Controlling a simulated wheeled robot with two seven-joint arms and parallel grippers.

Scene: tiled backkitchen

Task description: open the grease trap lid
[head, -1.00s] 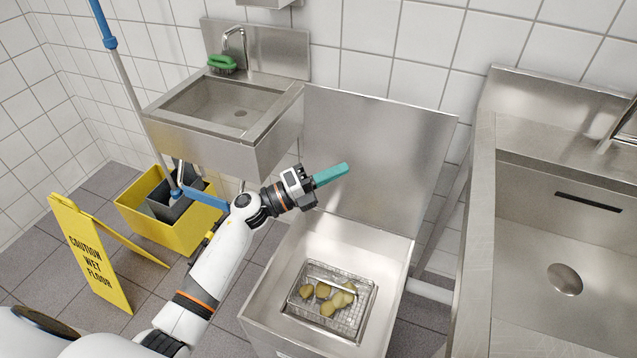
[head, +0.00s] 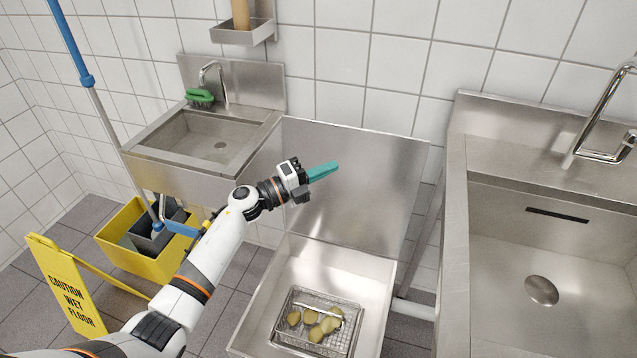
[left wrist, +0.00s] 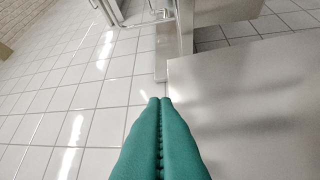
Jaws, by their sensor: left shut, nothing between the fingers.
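The grease trap lid (head: 352,190) is a flat steel panel standing raised at the back of the open grease trap box (head: 378,300). Inside the box sits a wire basket (head: 345,338) with several yellowish lumps in it. My left gripper (head: 322,171) has teal fingers, shut and empty, in front of the upper left part of the raised lid. In the left wrist view the shut fingers (left wrist: 158,105) point past the edge of a steel panel, which looks like the lid (left wrist: 250,110). I cannot tell whether they touch it. My right gripper is not in view.
A small hand sink (head: 200,135) with a green brush (head: 200,97) is behind my left arm. A large steel sink (head: 455,230) stands to the right. A yellow mop bucket (head: 135,255) and wet floor sign (head: 65,290) stand at left.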

